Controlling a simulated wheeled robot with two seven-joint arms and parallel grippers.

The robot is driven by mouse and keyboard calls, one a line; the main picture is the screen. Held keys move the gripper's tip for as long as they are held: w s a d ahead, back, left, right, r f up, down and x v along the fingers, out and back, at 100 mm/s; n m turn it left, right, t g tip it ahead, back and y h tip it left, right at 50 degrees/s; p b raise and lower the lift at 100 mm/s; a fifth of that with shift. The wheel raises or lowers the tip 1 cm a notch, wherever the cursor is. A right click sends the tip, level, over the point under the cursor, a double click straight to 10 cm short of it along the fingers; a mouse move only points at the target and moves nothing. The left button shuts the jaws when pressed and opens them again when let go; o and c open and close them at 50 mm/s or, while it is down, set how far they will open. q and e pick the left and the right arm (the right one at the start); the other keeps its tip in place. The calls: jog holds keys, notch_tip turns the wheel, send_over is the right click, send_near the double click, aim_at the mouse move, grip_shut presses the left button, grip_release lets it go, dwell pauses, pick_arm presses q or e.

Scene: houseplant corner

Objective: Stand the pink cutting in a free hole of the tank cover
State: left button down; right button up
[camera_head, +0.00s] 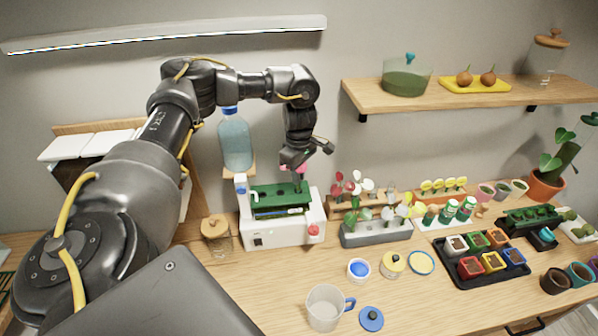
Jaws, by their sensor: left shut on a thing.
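My left gripper (297,163) comes down from above over the tank. It is shut on the pink cutting (285,168), of which only small pink bits show beside the fingers. The rest of the cutting is hidden by the gripper or too small to make out. The green tank cover (268,201) lies on top of the white tank (283,232), just below the gripper. Its holes are too small to tell apart, and I cannot tell whether the cutting touches the cover. My right gripper is not in view.
A water bottle (235,145) stands just left of the tank, a lidded jar (216,238) at its front left. A clear mug (325,307) is in front. A shelf (450,97) overhangs the right.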

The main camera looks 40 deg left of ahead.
pick_arm(q)
jog(key=shift+f+b, duration=0.45)
jog(key=shift+f, duration=0.4)
jog(key=c, duration=1.3)
grip_release()
jog(key=shift+c, duration=0.2)
jog(key=shift+o, duration=0.3)
jog(key=o, duration=0.3)
jog(key=shift+o, duration=0.2)
jog(key=shift+r, duration=0.1)
